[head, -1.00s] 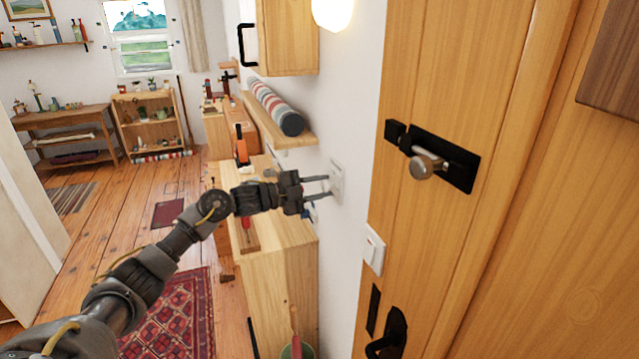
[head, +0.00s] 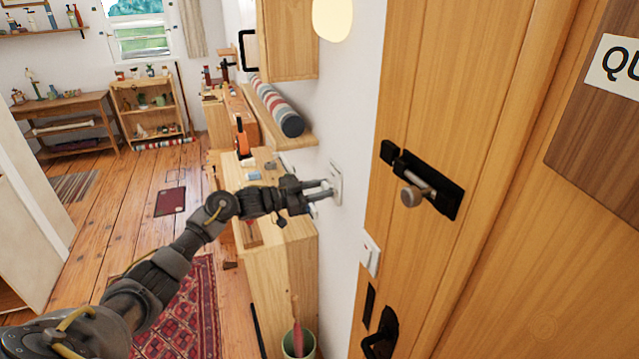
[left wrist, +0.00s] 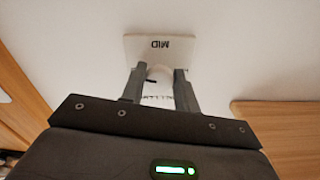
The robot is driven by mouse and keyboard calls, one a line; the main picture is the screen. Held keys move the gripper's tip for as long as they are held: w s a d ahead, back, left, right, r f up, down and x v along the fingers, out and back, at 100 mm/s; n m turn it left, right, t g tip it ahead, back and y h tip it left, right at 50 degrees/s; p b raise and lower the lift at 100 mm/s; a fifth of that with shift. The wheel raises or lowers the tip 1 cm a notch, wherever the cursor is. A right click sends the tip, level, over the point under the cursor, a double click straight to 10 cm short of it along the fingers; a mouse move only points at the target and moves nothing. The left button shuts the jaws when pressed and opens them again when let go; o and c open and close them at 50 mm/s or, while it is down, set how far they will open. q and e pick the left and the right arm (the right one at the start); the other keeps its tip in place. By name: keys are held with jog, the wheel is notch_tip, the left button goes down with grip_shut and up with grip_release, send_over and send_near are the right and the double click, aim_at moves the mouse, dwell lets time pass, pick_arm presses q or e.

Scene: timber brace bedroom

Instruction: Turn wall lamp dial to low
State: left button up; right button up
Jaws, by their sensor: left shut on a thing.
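The wall lamp dial's pale square plate (head: 336,180) is on the white wall left of the wooden door. In the left wrist view the plate (left wrist: 160,46) shows the word MID, upside down in the picture. My left gripper (head: 328,190) reaches the plate, and in the wrist view its two fingers (left wrist: 158,88) are closed on the white dial knob (left wrist: 158,74). The fingers hide much of the knob and the lower lettering, so its pointer setting cannot be read. The wall lamp (head: 333,16) shows a cream-coloured globe above. My right gripper is not in view.
A wooden cabinet (head: 275,280) stands below my left forearm. A shelf with a striped roll (head: 275,108) is on the wall. The door has a black bolt (head: 430,185); a light switch (head: 369,255) is beside it. Open floor lies to the left.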

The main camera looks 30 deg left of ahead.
pick_arm(q)
jog(key=shift+n+p, duration=0.65)
jog(key=shift+n, duration=0.45)
jog(key=o, duration=0.9)
jog(key=shift+b+v, duration=2.15)
jog(key=shift+v, duration=3.25)
